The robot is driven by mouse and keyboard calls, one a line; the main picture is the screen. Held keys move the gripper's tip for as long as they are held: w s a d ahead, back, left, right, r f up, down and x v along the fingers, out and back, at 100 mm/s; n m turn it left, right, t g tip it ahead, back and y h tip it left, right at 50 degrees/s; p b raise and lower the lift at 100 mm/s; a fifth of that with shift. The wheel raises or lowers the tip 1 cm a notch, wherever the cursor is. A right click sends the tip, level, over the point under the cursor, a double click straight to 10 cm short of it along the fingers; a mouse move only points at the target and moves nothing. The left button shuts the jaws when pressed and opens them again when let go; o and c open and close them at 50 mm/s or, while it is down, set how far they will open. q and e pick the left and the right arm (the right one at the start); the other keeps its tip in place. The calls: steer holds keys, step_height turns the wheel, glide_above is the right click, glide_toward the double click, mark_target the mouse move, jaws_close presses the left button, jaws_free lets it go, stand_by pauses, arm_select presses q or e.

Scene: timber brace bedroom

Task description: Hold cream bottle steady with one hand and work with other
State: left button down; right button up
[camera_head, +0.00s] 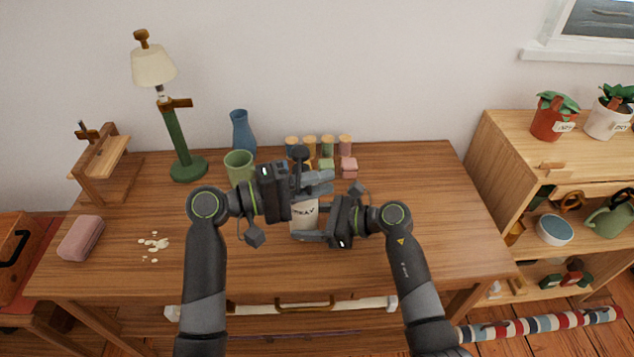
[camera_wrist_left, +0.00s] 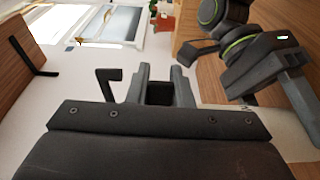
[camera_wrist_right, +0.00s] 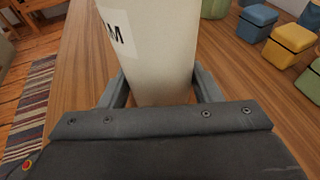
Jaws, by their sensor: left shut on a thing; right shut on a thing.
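The cream bottle (camera_head: 304,215), pale with a lettered label, stands upright near the middle of the wooden desk. My right gripper (camera_head: 312,228) is shut around its body from the right; the right wrist view shows the pale bottle (camera_wrist_right: 155,45) between both fingers. My left gripper (camera_head: 318,183) is at the bottle's top, above the right gripper, and shut on a dark piece (camera_wrist_left: 160,93) between its fingers, seemingly the bottle's cap. The fingers mostly hide the bottle's top, so how the piece joins it cannot be told.
Behind the grippers stand a green cup (camera_head: 239,166), a blue vase (camera_head: 243,132) and several small lidded jars (camera_head: 328,146). A lamp (camera_head: 180,150) and a pink block (camera_head: 81,238) are at left. The desk's right part (camera_head: 440,205) is clear.

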arm_select(q)
steer(key=c, duration=1.6)
jaws_free()
steer(key=shift+o, duration=0.2)
steer(key=v, duration=1.2)
